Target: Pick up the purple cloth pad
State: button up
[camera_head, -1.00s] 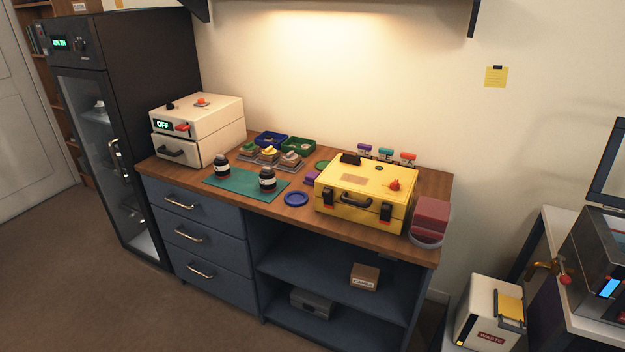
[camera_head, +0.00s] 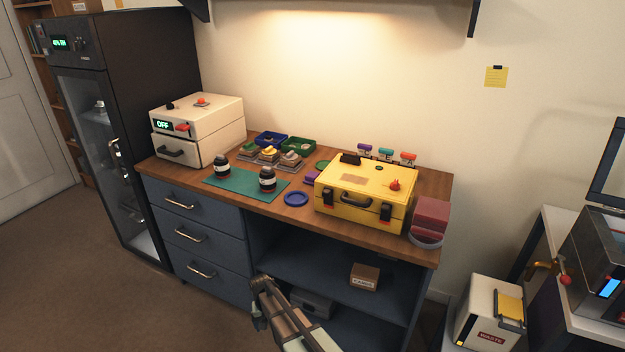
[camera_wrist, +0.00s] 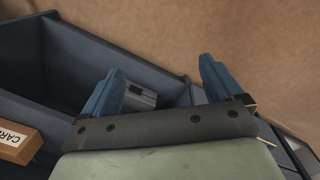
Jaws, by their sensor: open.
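A small purple piece (camera_head: 312,177), which looks like the cloth pad, lies on the wooden worktop just left of the yellow case (camera_head: 360,200). The case hides part of it, and it is too small to make out detail. It does not show in the wrist view. My gripper (camera_wrist: 160,80) is open with nothing between its two blue fingers. In the head view my gripper (camera_head: 257,317) is low in front of the cabinet, below worktop height and well away from the purple piece.
A blue dish (camera_head: 296,199), a green mat (camera_head: 230,187) with two dark jars, and several small trays stand left of the case. Pinkish blocks (camera_head: 432,215) are at the right end. Open shelves (camera_head: 330,265) hold a cardboard box (camera_head: 365,277) and a grey device (camera_wrist: 140,95).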

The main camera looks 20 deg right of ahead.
jog(key=w+a+r+t, duration=0.1)
jog(key=w+a+r, duration=0.2)
jog(key=w+r, duration=0.35)
jog(key=w+a+r+t, duration=0.1)
jog(key=w+a+r, duration=0.25)
jog(key=w, duration=0.65)
jog(key=w+a+r+m+t, duration=0.1)
jog(key=w+a+r, duration=0.2)
jog(key=w+r, duration=0.6)
jog(key=w+a+r+m+t, duration=0.25)
jog(key=w+r, duration=0.35)
jog(key=r, duration=0.7)
jog(key=w+a+r+t, duration=0.1)
jog(key=w+a+r, duration=0.3)
jog(key=w+r, duration=0.55)
notch_tip(320, 180, up, 10)
jog(key=f+m+g, duration=0.1)
jog(key=m+g, duration=0.5)
jog(key=m, duration=1.6)
send_over(313, 174)
jog(key=shift+y, duration=0.4)
notch_tip(313, 174, down, 13)
jog(key=shift+w+f, duration=0.1)
jog(key=shift+f, duration=0.05)
